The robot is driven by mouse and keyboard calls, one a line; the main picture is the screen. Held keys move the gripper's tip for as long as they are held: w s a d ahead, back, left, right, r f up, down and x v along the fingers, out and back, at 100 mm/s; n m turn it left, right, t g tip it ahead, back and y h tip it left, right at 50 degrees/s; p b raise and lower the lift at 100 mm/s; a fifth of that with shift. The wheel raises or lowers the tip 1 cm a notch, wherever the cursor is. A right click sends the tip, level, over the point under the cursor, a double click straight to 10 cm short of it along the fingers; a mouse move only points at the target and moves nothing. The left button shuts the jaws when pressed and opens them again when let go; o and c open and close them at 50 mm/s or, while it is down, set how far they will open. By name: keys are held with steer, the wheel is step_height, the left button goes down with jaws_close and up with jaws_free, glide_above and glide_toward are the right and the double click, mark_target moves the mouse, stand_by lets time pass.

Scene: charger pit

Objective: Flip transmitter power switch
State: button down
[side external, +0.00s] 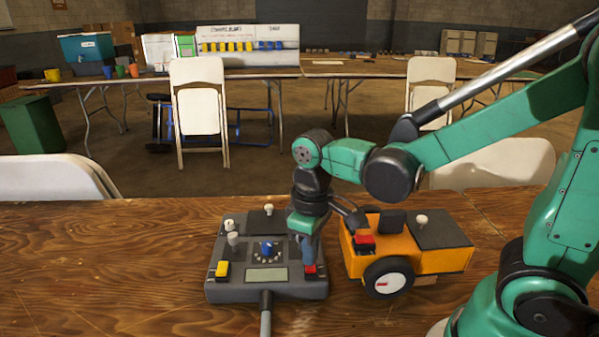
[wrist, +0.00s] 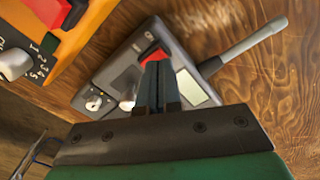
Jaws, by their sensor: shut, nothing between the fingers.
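The transmitter (side external: 265,287) is a dark grey box lying on the wooden table, with knobs, a yellow switch (side external: 222,270), a blue dial (side external: 269,249) and a pale display. A red switch (side external: 310,270) sits at its near right corner. My gripper (side external: 309,262) points down over that corner, its fingertips at the red switch. In the wrist view my gripper (wrist: 157,75) is shut and empty, its tips at or just over the red switch (wrist: 154,54). The tips partly hide the switch, so I cannot tell contact or the switch's position.
An orange wheeled vehicle (side external: 430,260) with a red switch (side external: 364,240) on top stands close to the right of the transmitter. A grey rod (side external: 265,315) extends from the transmitter's front. The table to the left is clear. Folding chairs stand behind.

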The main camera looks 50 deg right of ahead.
steer(key=shift+f, duration=0.7)
stand_by(0.3)
steer(key=shift+r, duration=3.5)
steer(key=d+m+t, duration=0.1)
steer(key=t, duration=0.1)
steer(key=m+t, duration=0.1)
steer(key=t, duration=0.1)
steer(key=d+m+t, duration=0.1)
steer(key=t, duration=0.2)
steer(key=shift+d+r, duration=0.15)
steer(key=shift+d, duration=0.2)
